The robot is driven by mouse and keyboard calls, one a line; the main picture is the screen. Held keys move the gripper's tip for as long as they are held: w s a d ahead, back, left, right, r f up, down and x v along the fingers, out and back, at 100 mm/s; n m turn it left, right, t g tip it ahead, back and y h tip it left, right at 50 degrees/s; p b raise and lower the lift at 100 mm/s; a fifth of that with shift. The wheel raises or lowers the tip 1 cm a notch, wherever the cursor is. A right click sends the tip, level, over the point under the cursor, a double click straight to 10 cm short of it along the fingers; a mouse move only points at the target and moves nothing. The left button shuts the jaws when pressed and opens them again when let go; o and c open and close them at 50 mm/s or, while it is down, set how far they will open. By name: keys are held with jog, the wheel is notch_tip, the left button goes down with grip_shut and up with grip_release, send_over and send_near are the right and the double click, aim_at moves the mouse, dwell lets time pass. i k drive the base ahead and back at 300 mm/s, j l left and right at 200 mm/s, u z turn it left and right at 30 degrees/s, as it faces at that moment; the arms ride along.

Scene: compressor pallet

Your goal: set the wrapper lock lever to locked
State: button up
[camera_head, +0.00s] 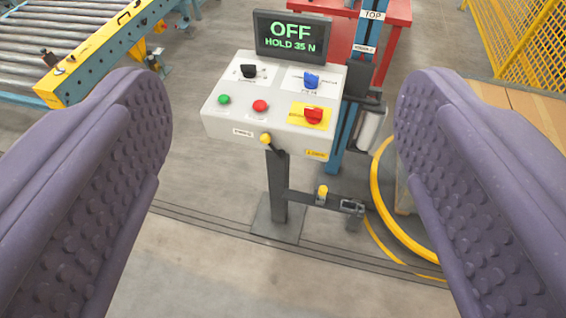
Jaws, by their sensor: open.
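A short dark lever with a yellow knob (266,139) sits at the front lower edge of the white control box (222,118). Its knob points up and to the left. A white label (242,132) is on the box front to its left and a yellow label (316,154) to its right; I cannot read either surely. My gripper (284,110) is open and empty. Its two purple, studded fingers frame the box from left and right, apart from it and nearer to me.
A display (291,37) reads "OFF, HOLD 35 N". The box carries black (248,71), blue (311,80) and red (313,115) knobs, plus green (224,99) and red (260,106) buttons. A lower arm bears another yellow knob (322,191). A roller conveyor (60,40) stands left.

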aim_at(264, 139)
jog(key=i+j+z, duration=0.15)
jog(key=i+j, duration=0.2)
jog(key=i+j+z, duration=0.2)
jog(key=i+j, duration=0.15)
jog(key=j, duration=0.15)
jog(key=i+j+z, duration=0.15)
jog(key=j, duration=0.3)
jog(key=i, duration=0.1)
